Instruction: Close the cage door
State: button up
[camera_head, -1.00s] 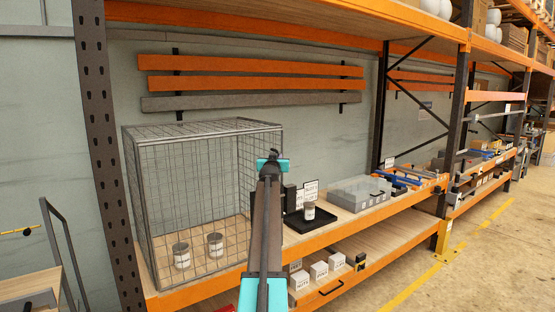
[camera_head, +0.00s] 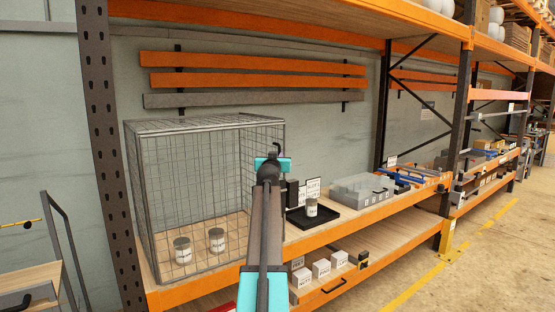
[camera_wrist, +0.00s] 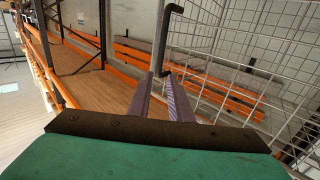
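The wire mesh cage (camera_head: 137,190) stands at the left of the shelf; its mesh also fills the right of the wrist view (camera_wrist: 265,40). I cannot tell which panel is the door or how far it stands open. My gripper (camera_head: 272,165), with teal parts, is in front of the cage's right side and hides part of it. In the wrist view its two fingers (camera_wrist: 162,80) point forward, close together. A black bent handle (camera_wrist: 164,38) rises at the fingertips, its lower end between them; whether they clamp it is unclear. The handle's hooked top shows above my gripper (camera_head: 276,147).
Two cans (camera_head: 182,250) stand inside the cage. A black tray (camera_head: 313,218) with a can and a grey compartment box (camera_head: 362,190) lie right of my gripper. A dark upright post (camera_head: 100,150) stands left of the cage. White boxes (camera_head: 321,268) sit below. The floor at right is clear.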

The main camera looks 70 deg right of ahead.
jog(key=shift+b+v, duration=0.3)
jog(key=shift+v, duration=1.05)
jog(key=shift+s+d, duration=0.1)
